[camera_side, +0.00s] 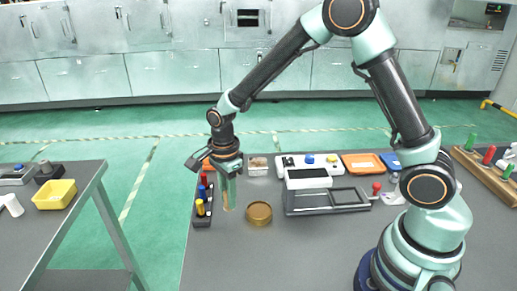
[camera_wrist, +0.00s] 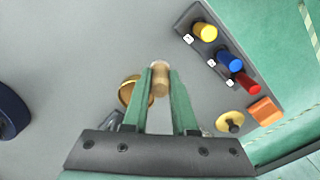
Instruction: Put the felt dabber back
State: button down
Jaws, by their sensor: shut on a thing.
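My gripper (camera_side: 229,186) is shut on a tan, wooden-looking cylinder, the felt dabber (camera_wrist: 160,82). In the side view the dabber hangs about upright between the green fingers, and its upper part is hidden by them. I cannot tell how far its lower end is above the table. In the wrist view the fingertips (camera_wrist: 160,74) clasp it from both sides. A round brass dish (camera_side: 259,213) stands on the table just right of the gripper. It also shows in the wrist view (camera_wrist: 127,93), partly hidden behind the left finger.
A dark rack (camera_side: 195,215) with red, blue and yellow pieces stands left of the gripper. A grey frame (camera_side: 325,210), a white case (camera_side: 292,160) and orange and blue trays lie to the right. The front of the grey table (camera_side: 270,265) is clear.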

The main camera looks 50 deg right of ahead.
jog(key=shift+f, duration=2.05)
jog(key=shift+f, duration=0.1)
jog(key=c, duration=0.7)
grip_release()
